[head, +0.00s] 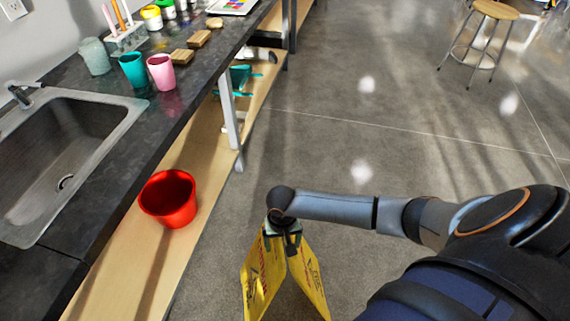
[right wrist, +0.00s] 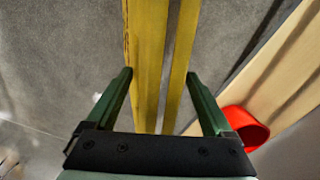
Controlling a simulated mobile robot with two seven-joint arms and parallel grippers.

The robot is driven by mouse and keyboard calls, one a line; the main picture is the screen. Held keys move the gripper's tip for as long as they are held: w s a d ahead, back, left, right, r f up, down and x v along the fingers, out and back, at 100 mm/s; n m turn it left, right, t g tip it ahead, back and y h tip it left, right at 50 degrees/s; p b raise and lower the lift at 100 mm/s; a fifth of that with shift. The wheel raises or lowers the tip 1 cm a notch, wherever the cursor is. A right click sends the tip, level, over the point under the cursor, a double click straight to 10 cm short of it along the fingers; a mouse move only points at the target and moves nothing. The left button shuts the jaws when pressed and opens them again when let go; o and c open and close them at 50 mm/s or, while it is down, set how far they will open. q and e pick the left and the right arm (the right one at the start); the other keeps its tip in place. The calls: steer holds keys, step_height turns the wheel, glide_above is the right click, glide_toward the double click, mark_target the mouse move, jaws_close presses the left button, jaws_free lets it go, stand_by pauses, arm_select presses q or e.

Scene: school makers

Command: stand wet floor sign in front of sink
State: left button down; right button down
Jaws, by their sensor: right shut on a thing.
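The yellow wet floor sign (head: 262,278) hangs upright below my right gripper (head: 284,226), its two panels spread like a tent. In the head view its lower edge is cut off, so I cannot tell whether it touches the floor. In the right wrist view the sign (right wrist: 146,50) shows as two yellow strips between the green fingers of my right gripper (right wrist: 158,74), which is shut on it. The metal sink (head: 60,165) is set in the dark counter at the left of the head view. My left gripper is out of view.
A red bucket (head: 168,199) stands on the wooden lower shelf (head: 150,262) under the counter, left of the sign. Cups, including a pink one (head: 161,72), stand on the counter. A stool (head: 484,40) is far off at upper right. The grey floor (head: 370,130) between is clear.

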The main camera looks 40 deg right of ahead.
arm_select(q)
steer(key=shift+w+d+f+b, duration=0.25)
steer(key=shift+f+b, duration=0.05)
steer(key=shift+b, duration=0.05)
arm_select(e)
steer(key=shift+a+f, duration=0.1)
steer(key=shift+f, duration=0.6)
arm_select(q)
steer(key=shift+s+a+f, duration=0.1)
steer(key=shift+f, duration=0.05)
arm_select(e)
jaws_free()
steer(key=shift+f, duration=0.15)
arm_select(q)
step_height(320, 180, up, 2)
steer(key=p, duration=0.4)
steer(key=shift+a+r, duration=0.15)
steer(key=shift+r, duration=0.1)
arm_select(e)
step_height(320, 180, up, 12)
